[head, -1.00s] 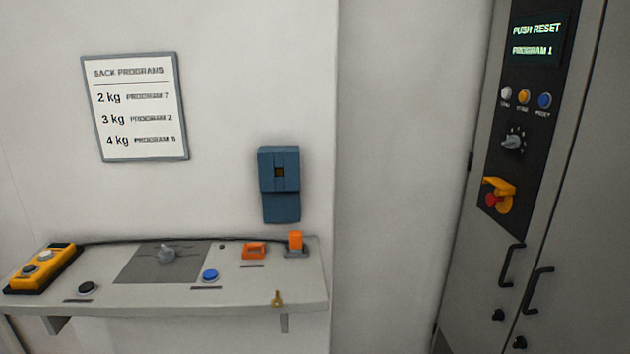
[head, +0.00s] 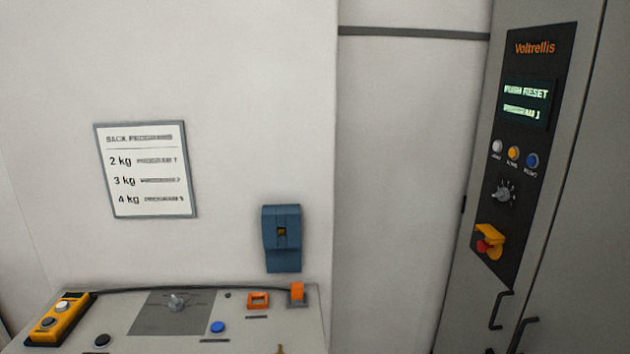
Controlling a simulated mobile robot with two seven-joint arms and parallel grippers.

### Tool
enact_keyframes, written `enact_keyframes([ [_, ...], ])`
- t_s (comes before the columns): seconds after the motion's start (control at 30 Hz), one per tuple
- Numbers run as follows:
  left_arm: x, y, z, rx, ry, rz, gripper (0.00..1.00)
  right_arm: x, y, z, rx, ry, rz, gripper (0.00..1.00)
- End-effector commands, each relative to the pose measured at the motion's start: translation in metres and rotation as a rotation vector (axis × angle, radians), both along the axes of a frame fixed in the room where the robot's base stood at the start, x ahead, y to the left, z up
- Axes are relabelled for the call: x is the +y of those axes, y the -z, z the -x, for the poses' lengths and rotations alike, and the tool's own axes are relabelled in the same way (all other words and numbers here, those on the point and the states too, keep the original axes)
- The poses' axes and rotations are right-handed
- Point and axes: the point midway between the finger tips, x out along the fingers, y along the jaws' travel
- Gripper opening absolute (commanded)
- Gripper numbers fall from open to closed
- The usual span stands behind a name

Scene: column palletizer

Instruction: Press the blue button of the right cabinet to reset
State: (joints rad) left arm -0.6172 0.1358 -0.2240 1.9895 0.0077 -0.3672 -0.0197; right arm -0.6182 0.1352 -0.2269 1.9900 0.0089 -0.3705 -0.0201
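The right cabinet (head: 570,230) is tall and grey, with a black control panel (head: 519,190) on its front. Its blue button (head: 532,160) is the rightmost of three in a row, beside a yellow button (head: 513,153) and a white button (head: 497,146). The display (head: 526,103) above them reads "PUSH RESET" and "PROGRAM 1". Below are a rotary knob (head: 502,194) and a red button with a yellow guard (head: 489,241). Neither of my grippers is in the head view.
A blue wall box (head: 282,238) and a "SACK PROGRAMS" sign (head: 146,170) hang above. Black handles (head: 500,310) stick out from the cabinet.

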Motion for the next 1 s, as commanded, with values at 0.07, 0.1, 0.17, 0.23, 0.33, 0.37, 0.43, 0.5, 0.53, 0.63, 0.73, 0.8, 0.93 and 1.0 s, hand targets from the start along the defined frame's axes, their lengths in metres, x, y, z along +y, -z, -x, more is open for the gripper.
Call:
enact_keyframes([
  [0.07, 0.0002, 0.0024, 0.0011, 0.004, 0.001, -0.002, 0.43, -0.0003, -0.0003, 0.0002, 0.000, -0.001, 0.001, 0.69],
  [0.1, 0.0002, 0.0037, 0.0013, 0.005, 0.001, -0.002, 0.43, -0.0003, 0.0004, 0.0002, 0.000, -0.001, 0.001, 0.69],
  [0.17, 0.0001, 0.0043, 0.0014, 0.006, 0.001, -0.002, 0.43, -0.0002, 0.0009, 0.0002, 0.000, -0.001, 0.001, 0.69],
  [0.23, -0.0001, 0.0044, 0.0016, 0.007, 0.001, -0.002, 0.43, -0.0002, 0.0008, 0.0001, 0.000, -0.001, 0.001, 0.69],
  [0.33, -0.0008, 0.0036, 0.0015, 0.007, 0.002, -0.001, 0.43, -0.0002, 0.0008, 0.0001, 0.000, -0.001, 0.001, 0.46],
  [0.37, -0.0010, 0.0032, 0.0014, 0.007, 0.003, 0.000, 0.43, -0.0002, 0.0008, 0.0001, 0.000, -0.001, 0.001, 0.40],
  [0.43, -0.0014, 0.0024, 0.0014, 0.006, 0.003, 0.000, 0.43, -0.0002, 0.0008, 0.0001, 0.000, -0.001, 0.001, 0.23],
  [0.5, -0.0018, 0.0017, 0.0013, 0.005, 0.003, 0.001, 0.43, -0.0002, 0.0008, 0.0001, 0.000, -0.001, 0.001, 0.07],
  [0.53, -0.0019, 0.0016, 0.0013, 0.005, 0.003, 0.001, 0.43, -0.0002, 0.0007, 0.0000, 0.000, -0.001, 0.001, 0.00],
  [0.63, -0.0021, 0.0010, 0.0012, 0.005, 0.003, 0.002, 0.43, -0.0002, 0.0007, 0.0000, 0.000, -0.001, 0.001, 0.00],
  [0.73, -0.0021, 0.0008, 0.0011, 0.005, 0.004, 0.002, 0.43, -0.0003, 0.0007, 0.0000, 0.000, -0.001, 0.001, 0.00],
  [0.8, -0.0021, 0.0007, 0.0011, 0.005, 0.004, 0.002, 0.43, -0.0004, 0.0007, 0.0000, 0.000, 0.000, 0.001, 0.00],
  [0.93, -0.0021, 0.0007, 0.0012, 0.005, 0.003, 0.002, 0.43, -0.0005, 0.0007, -0.0001, 0.000, 0.000, 0.001, 0.00],
  [1.0, -0.0021, 0.0007, 0.0012, 0.005, 0.003, 0.002, 0.43, -0.0005, 0.0007, -0.0001, 0.000, 0.000, 0.001, 0.00],
])
